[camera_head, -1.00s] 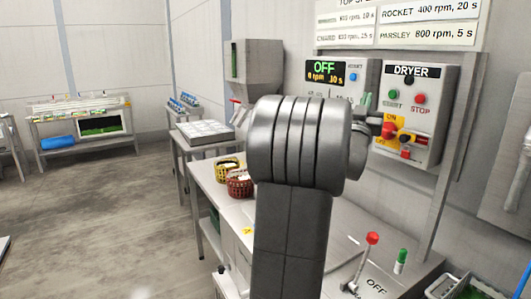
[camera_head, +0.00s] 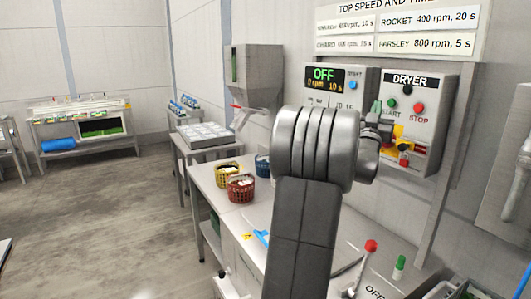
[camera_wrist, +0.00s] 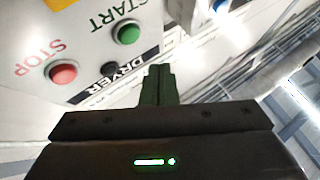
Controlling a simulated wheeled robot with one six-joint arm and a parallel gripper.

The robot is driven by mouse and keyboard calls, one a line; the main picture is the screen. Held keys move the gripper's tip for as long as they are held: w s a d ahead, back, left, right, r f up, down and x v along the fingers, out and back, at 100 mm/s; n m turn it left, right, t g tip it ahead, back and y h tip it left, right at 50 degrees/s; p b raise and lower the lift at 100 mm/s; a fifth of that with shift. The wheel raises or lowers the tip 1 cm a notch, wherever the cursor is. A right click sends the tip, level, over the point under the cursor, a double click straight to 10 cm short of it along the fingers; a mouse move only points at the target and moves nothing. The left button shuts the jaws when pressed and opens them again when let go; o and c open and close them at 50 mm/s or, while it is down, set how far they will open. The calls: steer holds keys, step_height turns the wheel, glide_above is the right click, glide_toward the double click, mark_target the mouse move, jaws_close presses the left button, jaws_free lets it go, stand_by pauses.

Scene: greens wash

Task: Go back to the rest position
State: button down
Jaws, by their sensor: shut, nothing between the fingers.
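My gripper (camera_wrist: 158,86) shows in the wrist view with its two dark green fingers together and nothing between them. It is in front of the dryer control panel (camera_wrist: 85,35), whose green START button (camera_wrist: 126,33) and red STOP button (camera_wrist: 62,72) lie beyond the fingers. In the head view my arm rises through the middle, and its wrist partly hides the dryer panel (camera_head: 432,85).
A speed display (camera_head: 325,75) reads OFF and 0 rpm. Yellow (camera_head: 228,174) and red (camera_head: 241,188) baskets stand on the bench left of my arm. A red-knobbed lever (camera_head: 370,246) and a green-capped one (camera_head: 400,262) stand at the right. Open floor (camera_head: 110,220) lies left.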

steer(key=shift+s+f+b, duration=0.1)
steer(key=shift+f+b, duration=0.15)
steer(key=shift+b, duration=0.6)
steer(key=shift+d+b, duration=0.1)
steer(key=shift+b, duration=0.75)
steer(key=r+p, duration=0.1)
steer(key=p, duration=0.3)
steer(key=shift+a+p, duration=0.25)
steer(key=shift+p, duration=0.15)
